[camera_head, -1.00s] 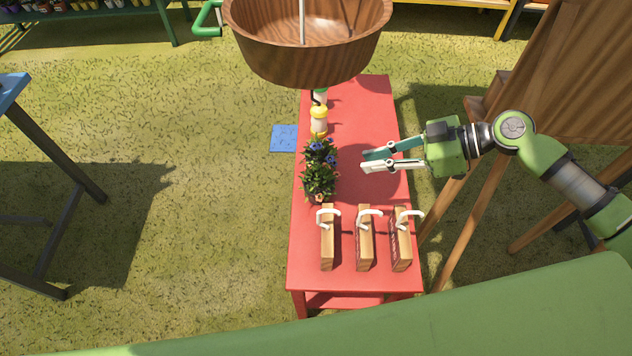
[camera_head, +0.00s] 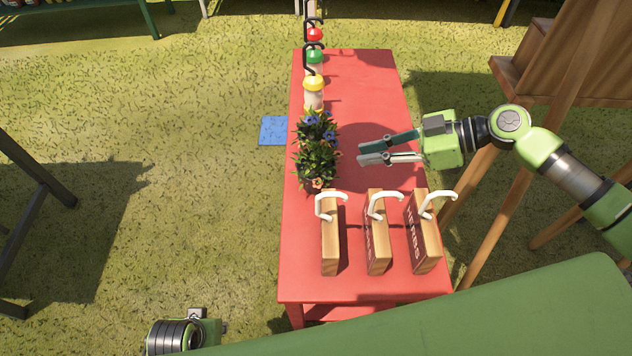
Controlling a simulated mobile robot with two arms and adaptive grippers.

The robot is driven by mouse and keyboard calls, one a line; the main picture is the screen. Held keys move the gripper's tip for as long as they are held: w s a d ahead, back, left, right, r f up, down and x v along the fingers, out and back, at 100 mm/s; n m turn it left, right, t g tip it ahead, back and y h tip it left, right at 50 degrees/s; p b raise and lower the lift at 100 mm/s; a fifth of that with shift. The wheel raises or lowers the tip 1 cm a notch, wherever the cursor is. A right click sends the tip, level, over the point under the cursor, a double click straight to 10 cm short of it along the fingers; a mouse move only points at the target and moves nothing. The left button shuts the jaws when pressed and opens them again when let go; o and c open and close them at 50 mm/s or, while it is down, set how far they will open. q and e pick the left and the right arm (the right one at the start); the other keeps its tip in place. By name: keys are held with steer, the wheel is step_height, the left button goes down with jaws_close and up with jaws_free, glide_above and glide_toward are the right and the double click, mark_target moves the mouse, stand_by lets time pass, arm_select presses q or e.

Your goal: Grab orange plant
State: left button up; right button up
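The potted plant with an orange flower (camera_head: 316,160) stands on the left side of the red table (camera_head: 365,270). Its dark leaves overlap a blue-flowered plant (camera_head: 314,124) just behind it. My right gripper (camera_head: 361,154) comes in from the right above the table, its fingers pointing left toward the plants. It is open and empty, a short gap to the right of the orange plant. Part of my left arm shows at the bottom left, but its gripper fingers are not seen.
Wooden signs with white hooks, one reading HERBS (camera_head: 423,235), stand on the table's near part. Yellow (camera_head: 313,92), green and red-topped items line the far left edge. A wooden stand (camera_head: 545,90) is at the right. The table's middle is clear.

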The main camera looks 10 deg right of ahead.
glide_toward(316, 163)
steer(key=x, duration=0.4)
steer(key=shift+d+f+x, duration=0.1)
steer(key=shift+f+x, duration=0.05)
steer(key=shift+x, duration=1.45)
steer(key=shift+d+f+x, duration=0.15)
steer(key=shift+x, duration=1.45)
steer(key=shift+w, duration=0.1)
jaws_close()
steer(key=shift+r, duration=0.1)
